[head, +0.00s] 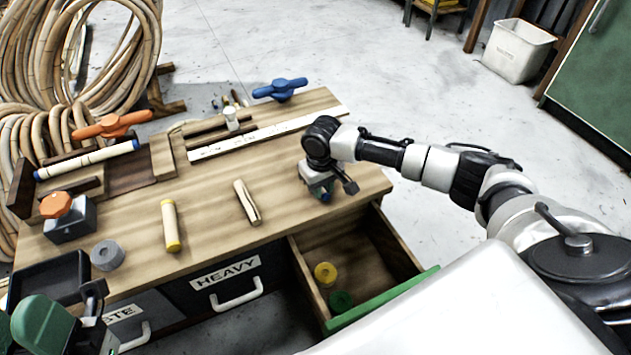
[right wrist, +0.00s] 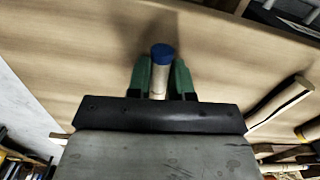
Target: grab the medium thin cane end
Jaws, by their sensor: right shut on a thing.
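My right gripper (head: 322,192) is low over the right part of the wooden bench, pointing down. In the right wrist view its green fingers (right wrist: 161,82) are shut on a short pale cane piece (right wrist: 158,88) with a blue end (right wrist: 162,52). A cane piece with yellow ends (head: 170,226) and a pale piece with a dark lengthwise line (head: 247,202) lie apart on the bench. My left gripper (head: 62,325) is partly in view at the lower left; its jaws are unclear.
An open drawer (head: 345,243) with yellow and green rings juts from the bench's front right. A long cane with blue ends (head: 87,160) lies beside an orange-handled clamp (head: 112,124). A blue handle (head: 280,89) stands at the back. Cane coils (head: 75,50) stand at left.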

